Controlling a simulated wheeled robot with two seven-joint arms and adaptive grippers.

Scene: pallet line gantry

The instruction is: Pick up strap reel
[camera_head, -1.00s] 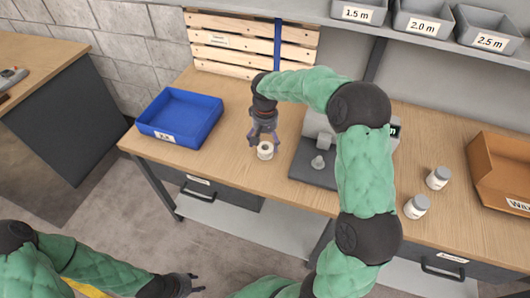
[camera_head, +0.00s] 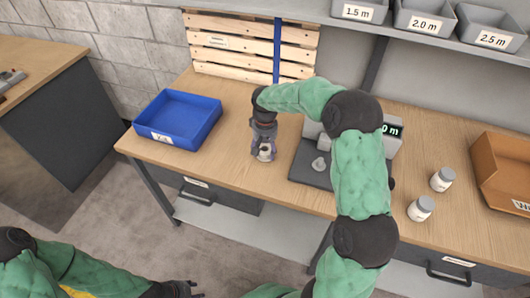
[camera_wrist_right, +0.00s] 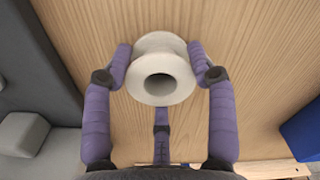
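The strap reel, a white flanged spool with a round hole, stands on the wooden workbench in the head view (camera_head: 264,155). It also shows in the right wrist view (camera_wrist_right: 160,68), with its hole facing the camera. My right gripper (camera_head: 263,150) is down around the reel. In the wrist view my right gripper's purple fingers (camera_wrist_right: 160,75) flank the reel left and right, close to its rim, and a third finger points at it from below. Whether they press on it I cannot tell. My left gripper (camera_head: 190,290) is empty, fingers apart, low at the picture's bottom edge.
A blue tray (camera_head: 160,137) stands left of the reel. A grey scale (camera_head: 312,178) stands close on its right. Wooden slats (camera_head: 230,42) stand behind, with grey bins (camera_head: 424,18) on a shelf.

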